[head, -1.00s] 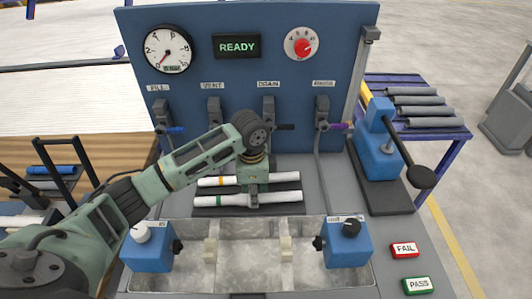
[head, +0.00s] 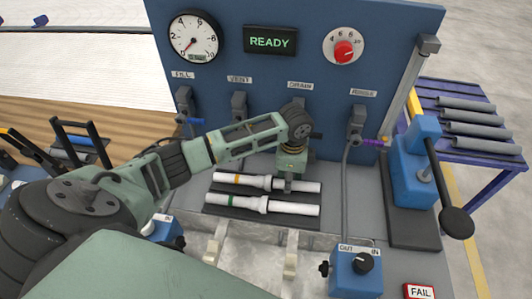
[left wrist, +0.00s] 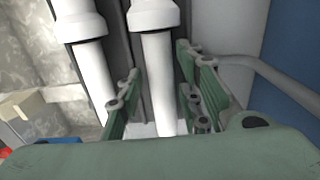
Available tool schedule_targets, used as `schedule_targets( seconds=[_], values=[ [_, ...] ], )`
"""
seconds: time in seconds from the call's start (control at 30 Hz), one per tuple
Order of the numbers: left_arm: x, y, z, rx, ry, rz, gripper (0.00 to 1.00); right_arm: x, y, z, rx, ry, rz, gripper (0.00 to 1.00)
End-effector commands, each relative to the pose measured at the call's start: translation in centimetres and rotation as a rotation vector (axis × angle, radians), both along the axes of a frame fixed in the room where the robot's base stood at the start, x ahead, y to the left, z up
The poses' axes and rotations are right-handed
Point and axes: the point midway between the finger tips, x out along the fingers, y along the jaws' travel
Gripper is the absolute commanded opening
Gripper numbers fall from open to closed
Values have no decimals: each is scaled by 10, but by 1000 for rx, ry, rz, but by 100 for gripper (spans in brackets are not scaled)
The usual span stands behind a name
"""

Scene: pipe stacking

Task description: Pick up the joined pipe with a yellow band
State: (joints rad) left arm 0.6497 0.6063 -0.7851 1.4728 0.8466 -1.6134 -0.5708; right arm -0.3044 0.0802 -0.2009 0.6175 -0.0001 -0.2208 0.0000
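The white joined pipe with a yellow-orange band (head: 238,179) lies flat on a dark mat, behind a similar white pipe with a green band (head: 234,201). Each has a thicker collar near its middle. My left gripper (head: 287,186) is over the right half of the yellow-banded pipe. In the left wrist view the open fingers (left wrist: 160,105) are on either side of the pipe nearer the blue panel, which fits the yellow-banded one (left wrist: 157,70). The other pipe (left wrist: 92,75) is outside the fingers. No band shows there. My right gripper is not in view.
A blue panel (head: 300,90) with a gauge, a READY display and valve handles rises behind the mat. A metal basin (head: 265,248) and a blue OUT/IN box (head: 355,272) are in front. A blue lever device (head: 415,175) stands at the right.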

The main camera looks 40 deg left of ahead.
Motion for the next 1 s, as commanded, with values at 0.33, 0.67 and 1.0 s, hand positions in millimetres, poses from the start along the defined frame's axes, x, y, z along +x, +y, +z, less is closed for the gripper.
schedule_targets(
  seconds=[0.33,0.67,1.0],
  values=[
    [-1,0,-27,1,0,-1,33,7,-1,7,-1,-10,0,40],
    [-1,0,-26,1,0,0,14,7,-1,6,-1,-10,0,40],
    [0,1,-26,0,-1,0,0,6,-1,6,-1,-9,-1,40]
  ],
)
